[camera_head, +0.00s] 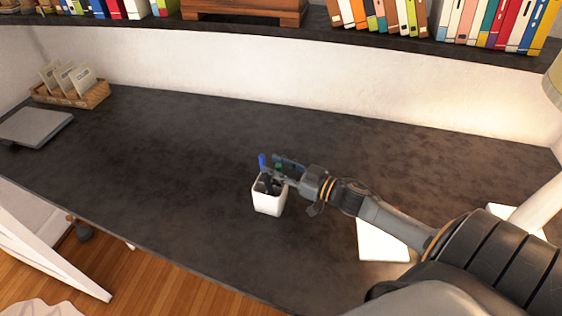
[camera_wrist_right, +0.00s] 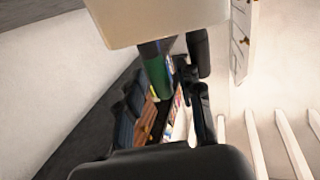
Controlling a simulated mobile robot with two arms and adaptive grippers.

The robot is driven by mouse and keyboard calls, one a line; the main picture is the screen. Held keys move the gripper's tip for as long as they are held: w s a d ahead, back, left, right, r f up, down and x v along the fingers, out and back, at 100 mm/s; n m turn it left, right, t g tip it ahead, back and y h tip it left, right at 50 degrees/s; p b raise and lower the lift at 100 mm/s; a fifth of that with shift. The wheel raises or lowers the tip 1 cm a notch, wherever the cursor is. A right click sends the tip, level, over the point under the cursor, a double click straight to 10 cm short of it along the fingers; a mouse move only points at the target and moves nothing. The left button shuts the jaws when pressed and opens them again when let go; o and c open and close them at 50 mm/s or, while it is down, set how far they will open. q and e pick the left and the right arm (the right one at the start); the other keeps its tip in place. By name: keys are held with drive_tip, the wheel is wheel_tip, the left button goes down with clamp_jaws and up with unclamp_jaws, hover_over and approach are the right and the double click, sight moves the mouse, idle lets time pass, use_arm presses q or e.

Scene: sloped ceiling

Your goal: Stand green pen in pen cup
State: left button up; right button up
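The white pen cup (camera_head: 269,204) stands upright on the dark desk; its wall also shows at the top of the wrist view (camera_wrist_right: 165,22). The green pen (camera_head: 278,167) sticks up at the cup's opening. In the wrist view the green pen (camera_wrist_right: 155,72) meets the cup's rim; its lower part is hidden. A blue pen (camera_head: 262,160) also stands in the cup. My right gripper (camera_head: 282,173) is at the cup's rim. Its fingers (camera_wrist_right: 167,85) are apart, on either side of the green pen, with a visible gap. My left gripper is not in view.
A white sheet or pad (camera_head: 381,243) lies under my right arm. A wicker basket with packets (camera_head: 72,97) and a grey flat object (camera_head: 35,127) are at the far left. A book shelf (camera_head: 330,37) runs along the back.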

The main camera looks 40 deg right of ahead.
drive_tip(key=shift+r, duration=0.35)
drive_tip(key=shift+r+p, duration=0.4)
drive_tip(key=shift+r, duration=0.1)
drive_tip(key=b+v, duration=0.2)
drive_tip(key=v, duration=1)
drive_tip(key=shift+f, duration=0.25)
